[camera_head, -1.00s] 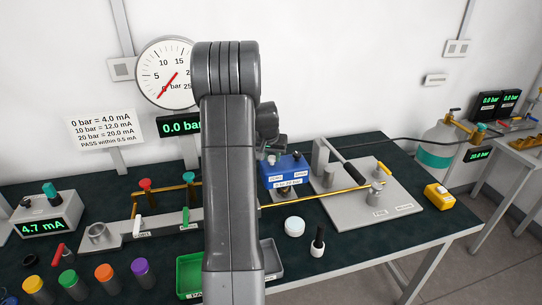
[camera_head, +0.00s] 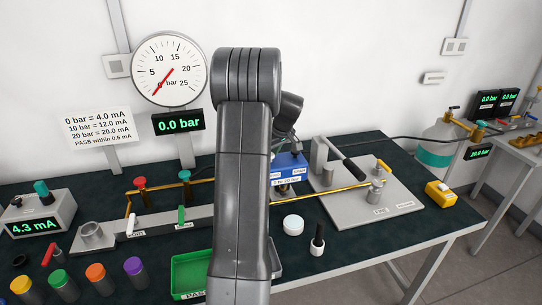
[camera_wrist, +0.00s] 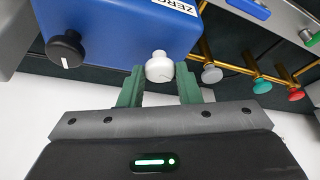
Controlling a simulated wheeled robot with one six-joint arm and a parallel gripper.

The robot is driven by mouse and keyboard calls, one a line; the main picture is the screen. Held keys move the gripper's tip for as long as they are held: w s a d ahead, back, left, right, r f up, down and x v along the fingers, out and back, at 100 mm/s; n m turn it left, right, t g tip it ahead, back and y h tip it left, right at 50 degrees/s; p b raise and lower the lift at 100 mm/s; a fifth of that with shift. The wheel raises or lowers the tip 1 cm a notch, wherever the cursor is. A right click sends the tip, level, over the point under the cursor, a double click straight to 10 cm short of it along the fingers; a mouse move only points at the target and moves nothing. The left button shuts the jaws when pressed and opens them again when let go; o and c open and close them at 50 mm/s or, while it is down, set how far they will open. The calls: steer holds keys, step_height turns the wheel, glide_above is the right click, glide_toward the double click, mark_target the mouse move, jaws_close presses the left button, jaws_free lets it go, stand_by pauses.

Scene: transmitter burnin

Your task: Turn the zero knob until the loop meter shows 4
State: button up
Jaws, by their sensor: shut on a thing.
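The blue transmitter box (camera_head: 291,161) stands on the bench, partly hidden behind my arm. In the wrist view its blue face (camera_wrist: 110,25) fills the upper left, with a ZERO label at the top edge. The white zero knob (camera_wrist: 158,66) sits near that label. My gripper (camera_wrist: 160,75) is shut on the white knob, one green finger on each side. A second knob, black with a white mark (camera_wrist: 66,49), is to the left and untouched. The loop meter (camera_head: 34,226) at the far left reads 4.3 mA in green digits.
The dial gauge (camera_head: 169,66) points at 0, and the display below (camera_head: 180,122) reads 0.0 bar. A manifold with coloured valves (camera_head: 160,218) lies left of my arm.

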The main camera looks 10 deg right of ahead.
steer(key=shift+w+n+y+b, duration=0.1)
steer(key=shift+n+y+b, duration=0.2)
steer(key=shift+n, duration=0.5)
steer(key=o, duration=1)
steer(key=shift+c, duration=0.2)
steer(key=shift+r, duration=0.1)
steer(key=b+v, duration=0.1)
steer(key=v, duration=1.2)
steer(key=shift+d+r, duration=0.2)
steer(key=shift+r, duration=0.15)
steer(key=shift+w, duration=0.1)
